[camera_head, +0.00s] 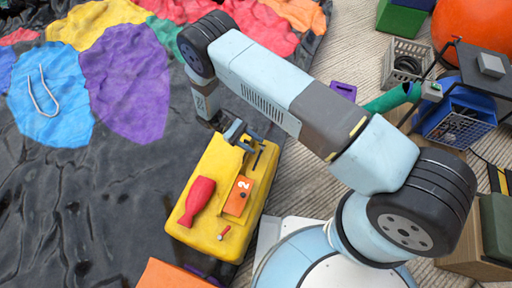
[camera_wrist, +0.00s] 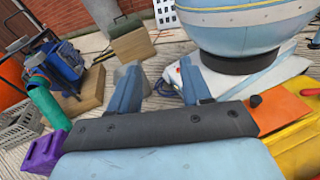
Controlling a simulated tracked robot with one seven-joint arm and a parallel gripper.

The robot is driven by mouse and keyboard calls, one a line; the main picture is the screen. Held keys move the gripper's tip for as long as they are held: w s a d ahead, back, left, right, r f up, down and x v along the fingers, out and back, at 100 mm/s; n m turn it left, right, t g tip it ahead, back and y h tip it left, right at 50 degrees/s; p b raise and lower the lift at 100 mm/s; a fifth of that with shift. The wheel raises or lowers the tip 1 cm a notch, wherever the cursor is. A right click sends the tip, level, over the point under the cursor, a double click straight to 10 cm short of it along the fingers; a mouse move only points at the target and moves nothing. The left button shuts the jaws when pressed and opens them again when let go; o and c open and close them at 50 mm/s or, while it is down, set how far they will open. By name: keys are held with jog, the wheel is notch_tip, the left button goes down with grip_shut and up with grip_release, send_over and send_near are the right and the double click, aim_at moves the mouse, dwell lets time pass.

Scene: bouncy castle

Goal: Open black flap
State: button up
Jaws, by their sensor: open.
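The yellow box (camera_head: 192,236) stands on the black sheet in the head view, with a red bottle-shaped piece (camera_head: 196,201) and an orange plate marked 2 (camera_head: 238,196) on top. A thin black strip (camera_head: 258,156) lies at its far end; I cannot tell whether this is the black flap. My gripper (camera_head: 243,134) is open at that far end, close above the box. In the wrist view my gripper's fingers (camera_wrist: 162,88) are apart with nothing visible between them. The orange plate (camera_wrist: 281,111) and yellow box (camera_wrist: 303,148) show at the right there.
The shiny black sheet (camera_head: 60,205) fills the left, with blue (camera_head: 50,95) and purple (camera_head: 125,75) patches. A grey crate (camera_head: 406,62), blue bin (camera_head: 458,120) and green cylinder (camera_head: 388,98) crowd the right. An orange block (camera_head: 172,275) lies in front of the box.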

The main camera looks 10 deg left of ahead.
jog(key=shift+s+d+r, duration=0.4)
jog(key=shift+s+d, duration=0.1)
jog(key=shift+s, duration=0.15)
jog(key=shift+s+d+r, duration=0.35)
jog(key=shift+s+d, duration=0.1)
jog(key=shift+s, duration=0.2)
jog(key=shift+c, duration=0.2)
